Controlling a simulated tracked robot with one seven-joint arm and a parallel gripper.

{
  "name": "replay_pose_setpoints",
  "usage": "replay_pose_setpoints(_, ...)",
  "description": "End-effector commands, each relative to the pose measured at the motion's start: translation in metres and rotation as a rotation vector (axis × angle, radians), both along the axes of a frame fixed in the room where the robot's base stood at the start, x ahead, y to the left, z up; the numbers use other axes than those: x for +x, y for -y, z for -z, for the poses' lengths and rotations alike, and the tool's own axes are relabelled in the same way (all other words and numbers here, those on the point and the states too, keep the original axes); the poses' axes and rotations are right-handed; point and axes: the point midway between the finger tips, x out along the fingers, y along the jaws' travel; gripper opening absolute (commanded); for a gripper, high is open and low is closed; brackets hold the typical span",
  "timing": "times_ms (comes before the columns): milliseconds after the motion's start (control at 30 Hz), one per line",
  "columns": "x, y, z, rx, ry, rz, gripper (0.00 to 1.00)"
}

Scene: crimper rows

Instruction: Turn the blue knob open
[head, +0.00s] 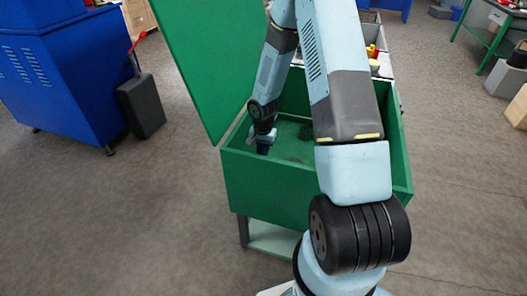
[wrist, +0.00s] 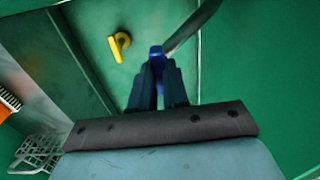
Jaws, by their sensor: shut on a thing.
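The blue knob (wrist: 156,51) shows in the wrist view between the tips of my gripper (wrist: 157,65). My gripper is shut on it, and the fingers hide most of the knob. In the head view my gripper (head: 263,148) reaches down inside a green box (head: 270,186) with a raised lid. The knob cannot be made out in the head view. How far the knob is turned cannot be told.
A yellow handle (wrist: 119,45) is mounted left of the knob in the wrist view. A wire basket (wrist: 40,152) and an orange thing (wrist: 8,100) are at the left. The box's green lid (head: 205,60) stands open. A dark grey block (head: 142,106) and a blue cabinet (head: 60,80) stand left of the box.

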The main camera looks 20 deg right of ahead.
Motion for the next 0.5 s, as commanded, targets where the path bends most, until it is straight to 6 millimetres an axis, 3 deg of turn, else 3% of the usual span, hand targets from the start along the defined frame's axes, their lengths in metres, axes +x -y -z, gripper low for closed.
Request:
replay_pose_setpoints(267,-0.0009,0.0014,0.0003,-0.005,-0.003,-0.040,0.00)
replay_pose_setpoints(500,-0.0012,0.0016,0.0004,-0.006,-0.004,-0.187,0.00)
